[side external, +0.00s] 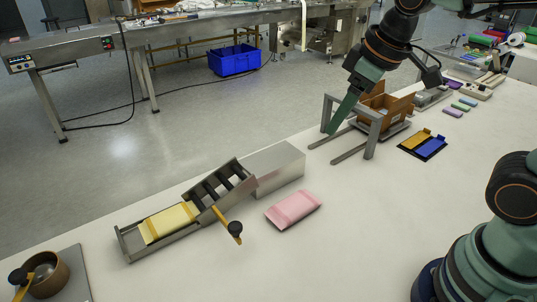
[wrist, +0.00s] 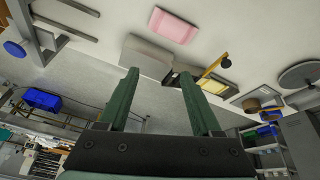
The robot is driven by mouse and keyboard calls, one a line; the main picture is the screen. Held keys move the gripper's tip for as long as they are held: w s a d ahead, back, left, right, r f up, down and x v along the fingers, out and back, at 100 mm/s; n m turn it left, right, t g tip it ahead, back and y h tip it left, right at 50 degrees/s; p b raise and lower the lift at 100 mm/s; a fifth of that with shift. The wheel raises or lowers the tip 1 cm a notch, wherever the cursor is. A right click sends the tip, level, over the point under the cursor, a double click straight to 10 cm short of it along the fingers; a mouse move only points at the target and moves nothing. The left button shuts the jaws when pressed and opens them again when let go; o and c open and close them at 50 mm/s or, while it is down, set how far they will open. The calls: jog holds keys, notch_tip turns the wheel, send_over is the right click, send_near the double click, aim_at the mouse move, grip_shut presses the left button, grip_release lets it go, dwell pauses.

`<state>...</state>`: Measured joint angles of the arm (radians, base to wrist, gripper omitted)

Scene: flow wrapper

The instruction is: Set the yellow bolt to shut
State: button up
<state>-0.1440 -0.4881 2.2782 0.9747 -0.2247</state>
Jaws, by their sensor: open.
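No part is plainly a bolt. Yellow parts in the side view are a yellow plate (side external: 415,139) beside a blue one (side external: 432,147) on a dark base, and a yellow lever (side external: 219,214) with a black knob on the inclined roller chute. The lever also shows in the wrist view (wrist: 211,69). Another yellow handle (side external: 20,274) sits on a round brown pot at the lower left. I cannot tell which is the bolt or how it is set. My gripper (side external: 333,127) is open and empty beside the grey fork frame, away from these parts; its two green fingers (wrist: 158,73) stand apart.
A grey upright frame with prongs (side external: 370,135) and a cardboard box (side external: 392,108) are close to my gripper. A pink packet (side external: 293,209) lies near a metal block (side external: 275,169). A yellow packet (side external: 168,222) lies in the chute tray. The front middle table is clear.

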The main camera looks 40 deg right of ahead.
jog(key=w+a+f+n+g, duration=0.2)
jog(key=w+a+n+g, duration=0.15)
jog(key=a+n, duration=0.6)
jog(key=n, duration=0.4)
send_near(235, 226)
jog(key=shift+g+h, duration=0.3)
jog(key=shift+g, duration=0.15)
jog(key=f, duration=0.5)
jog(key=w+f, duration=0.1)
jog(key=f, duration=0.2)
jog(key=shift+a+f, duration=0.1)
jog(key=shift+a, duration=0.15)
grip_shut()
